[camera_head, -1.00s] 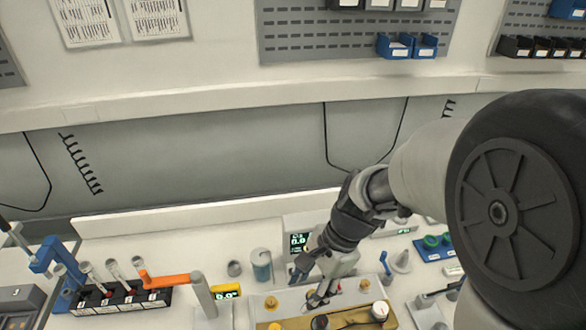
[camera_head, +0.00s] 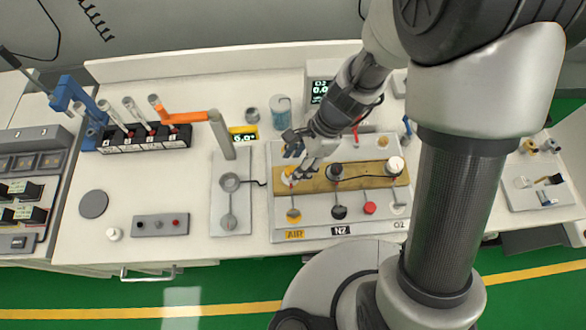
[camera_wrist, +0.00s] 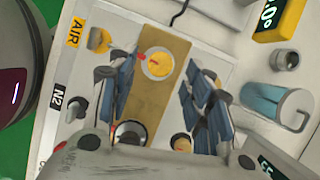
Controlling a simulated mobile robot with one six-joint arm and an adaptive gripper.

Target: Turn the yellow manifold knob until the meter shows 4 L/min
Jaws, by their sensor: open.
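The yellow manifold knob (camera_head: 287,177) sits at the left end of a brass bar on the grey manifold (camera_head: 262,225). In the wrist view the knob (camera_wrist: 158,66) is a round yellow cap with a red mark. My gripper (camera_head: 299,170) is open and points down at it. In the wrist view its fingers (camera_wrist: 158,75) stand apart on either side of the knob; I cannot tell whether they touch it. A meter (camera_head: 320,90) behind the manifold seems to show 0.0 in pale green digits.
A black knob (camera_head: 335,171) and a white knob (camera_head: 396,165) share the bar. A yellow-framed display (camera_head: 243,134) and a blue cup (camera_head: 281,112) stand behind. A rack (camera_head: 146,140) with an orange handle is at left.

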